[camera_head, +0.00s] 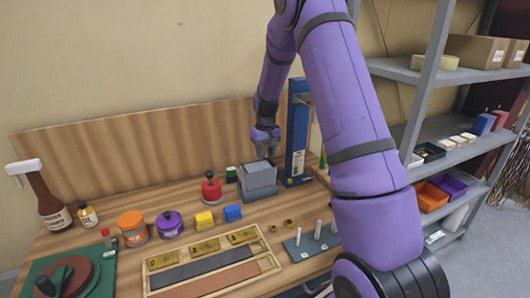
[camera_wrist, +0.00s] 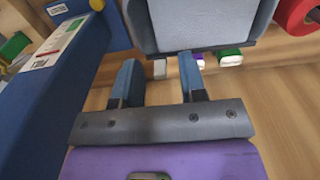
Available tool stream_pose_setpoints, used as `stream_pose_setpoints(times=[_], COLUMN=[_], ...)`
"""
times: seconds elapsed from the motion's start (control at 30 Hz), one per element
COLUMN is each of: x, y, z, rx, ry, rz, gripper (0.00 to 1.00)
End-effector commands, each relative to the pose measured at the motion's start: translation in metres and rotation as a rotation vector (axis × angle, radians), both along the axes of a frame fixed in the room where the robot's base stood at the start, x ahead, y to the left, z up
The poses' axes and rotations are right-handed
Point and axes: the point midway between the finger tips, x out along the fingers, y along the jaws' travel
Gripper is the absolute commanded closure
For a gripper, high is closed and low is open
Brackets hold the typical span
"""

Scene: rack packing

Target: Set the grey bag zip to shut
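The grey bag (camera_head: 259,182) is a boxy bag standing on the wooden workbench, beside a blue upright stand. In the wrist view the bag (camera_wrist: 205,25) fills the top middle, with a darker band along its lower edge. A small pale tab (camera_wrist: 160,69), perhaps the zip pull, shows at that edge. My gripper (camera_head: 265,146) is above the back of the bag, pointing down. In the wrist view my gripper (camera_wrist: 159,70) has its two blue fingers apart, with the tab between their tips. I see gaps on both sides of the tab. The zip's position is unclear.
The blue stand (camera_head: 297,135) rises close to the right of the bag. A wooden tray (camera_head: 152,265) lies in front. Grey shelves (camera_head: 440,75) stand at right.

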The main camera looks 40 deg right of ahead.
Motion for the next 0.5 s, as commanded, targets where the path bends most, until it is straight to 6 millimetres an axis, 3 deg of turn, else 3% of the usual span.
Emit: stream_pose_setpoints(times=[0.27, 0.5], x=[0.000, 0.001], y=[0.000, 0.000], z=[0.004, 0.038], rx=[0.000, -0.001], ry=[-0.001, -0.003], rz=[0.000, 0.001], gripper=[0.62, 0.62])
